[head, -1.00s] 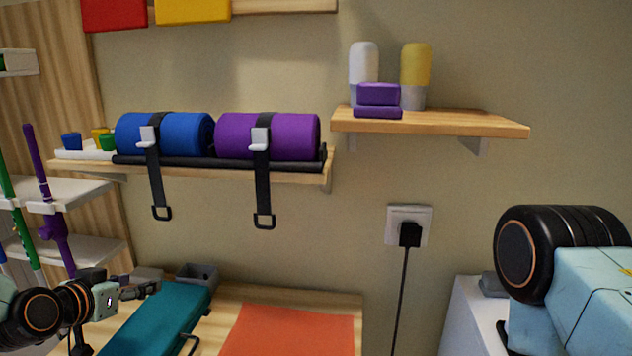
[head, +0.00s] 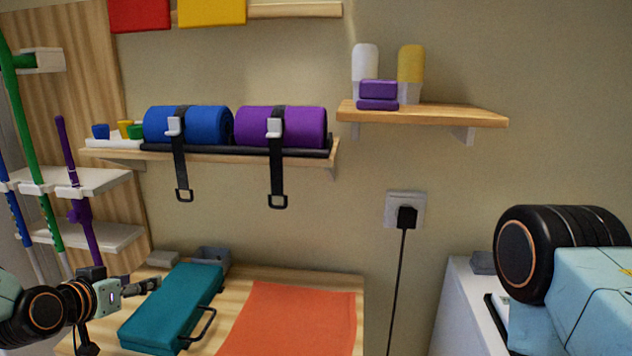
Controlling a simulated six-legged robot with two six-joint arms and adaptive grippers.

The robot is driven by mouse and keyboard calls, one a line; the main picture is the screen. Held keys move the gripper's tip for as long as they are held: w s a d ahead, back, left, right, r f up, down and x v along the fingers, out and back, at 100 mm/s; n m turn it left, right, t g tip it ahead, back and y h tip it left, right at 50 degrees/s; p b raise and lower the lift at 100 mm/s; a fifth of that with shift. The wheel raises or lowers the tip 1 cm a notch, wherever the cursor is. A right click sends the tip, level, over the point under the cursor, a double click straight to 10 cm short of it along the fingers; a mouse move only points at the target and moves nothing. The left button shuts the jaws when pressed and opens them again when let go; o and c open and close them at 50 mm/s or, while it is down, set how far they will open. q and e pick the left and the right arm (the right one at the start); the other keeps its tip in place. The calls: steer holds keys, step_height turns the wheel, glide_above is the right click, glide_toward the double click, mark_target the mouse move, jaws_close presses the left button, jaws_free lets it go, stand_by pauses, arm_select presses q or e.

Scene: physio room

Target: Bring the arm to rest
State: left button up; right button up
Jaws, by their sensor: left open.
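My left gripper (head: 143,287) comes in from the lower left. It is open, with nothing seen between its fingers. It shows just left of the teal case (head: 178,303) on the wooden table; I cannot tell whether its fingertips touch the case. My right arm shows at the right edge as a light blue link with a black joint. My right gripper is out of view.
An orange mat (head: 292,318) lies on the table (head: 245,275) beside the case. A grey bin (head: 212,258) stands behind it. Strapped blue (head: 205,124) and purple rolls (head: 300,125) sit on a wall shelf. A rack with coloured poles (head: 77,190) stands left. A white cabinet (head: 455,315) is right.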

arm_select(q)
steer(key=s+d+f+g, duration=0.1)
steer(key=s+d+f, duration=0.1)
steer(key=s+d+f+n, duration=0.1)
steer(key=s+f, duration=0.1)
steer(key=s+d+f+n+g, duration=0.1)
steer(key=s+d+f, duration=0.1)
steer(key=f, duration=0.1)
steer(key=shift+d+g, duration=0.3)
steer(key=shift+d, duration=0.05)
steer(key=s+d+f+g, duration=0.2)
steer(key=s+f, duration=0.4)
steer(key=s, duration=0.5)
steer(key=s+d+f+g+y, duration=0.1)
steer(key=s+f+g, duration=0.3)
steer(key=s, duration=0.7)
steer(key=s+d+f+m+g, duration=0.1)
steer(key=s+d+f+g, duration=0.3)
steer(key=s+f, duration=0.5)
steer(key=s, duration=0.3)
steer(key=shift+y, duration=0.3)
steer(key=shift+w+a, duration=0.1)
